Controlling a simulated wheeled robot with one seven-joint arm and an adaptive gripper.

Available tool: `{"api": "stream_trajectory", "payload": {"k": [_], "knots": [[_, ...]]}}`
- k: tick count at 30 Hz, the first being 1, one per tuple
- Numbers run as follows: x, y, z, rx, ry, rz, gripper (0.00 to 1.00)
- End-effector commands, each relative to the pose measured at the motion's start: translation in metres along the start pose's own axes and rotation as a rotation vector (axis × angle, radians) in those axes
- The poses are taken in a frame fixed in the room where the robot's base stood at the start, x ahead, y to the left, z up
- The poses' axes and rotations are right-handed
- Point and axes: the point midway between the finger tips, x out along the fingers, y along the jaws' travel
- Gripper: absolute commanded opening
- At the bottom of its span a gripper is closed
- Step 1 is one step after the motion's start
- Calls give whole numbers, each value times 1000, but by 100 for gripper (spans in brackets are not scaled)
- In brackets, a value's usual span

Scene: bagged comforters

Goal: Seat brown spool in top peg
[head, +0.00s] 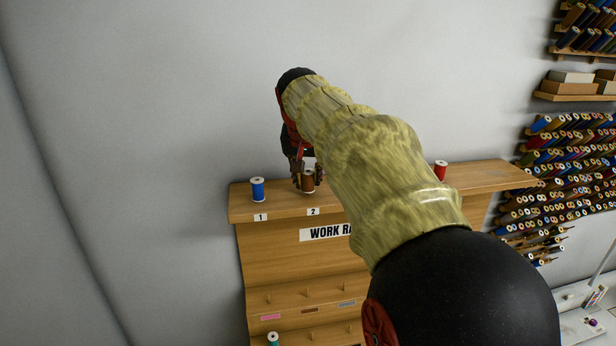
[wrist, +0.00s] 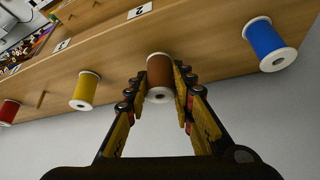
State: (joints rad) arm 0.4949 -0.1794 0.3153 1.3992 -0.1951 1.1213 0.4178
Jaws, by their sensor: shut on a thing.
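The brown spool (head: 308,181) stands upright at the top ledge of the wooden work rack (head: 480,176), behind the label marked 2 (head: 313,212). My gripper (head: 306,179) reaches down from above with its fingers on either side of the spool. In the wrist view the brown spool (wrist: 160,76) sits between the two fingertips of my gripper (wrist: 160,84), which are shut on it. Its underside, any peg beneath it, and whether it rests on the ledge cannot be made out.
A blue spool (head: 257,189) stands left on the ledge by label 1. A red spool (head: 440,170) stands toward the right. A yellow spool (wrist: 84,91) shows in the wrist view. Small bare pegs (head: 267,298) line the lower tier. Thread racks (head: 565,175) fill the right wall.

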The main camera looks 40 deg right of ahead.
Motion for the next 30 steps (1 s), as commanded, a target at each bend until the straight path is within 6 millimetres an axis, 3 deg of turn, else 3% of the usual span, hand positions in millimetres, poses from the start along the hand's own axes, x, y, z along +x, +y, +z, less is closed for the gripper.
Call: {"api": "stream_trajectory", "payload": {"k": [20,21,30], "knots": [[8,0,5,0,0,0,5],[8,0,5,0,0,0,26],[8,0,4,0,0,0,43]]}}
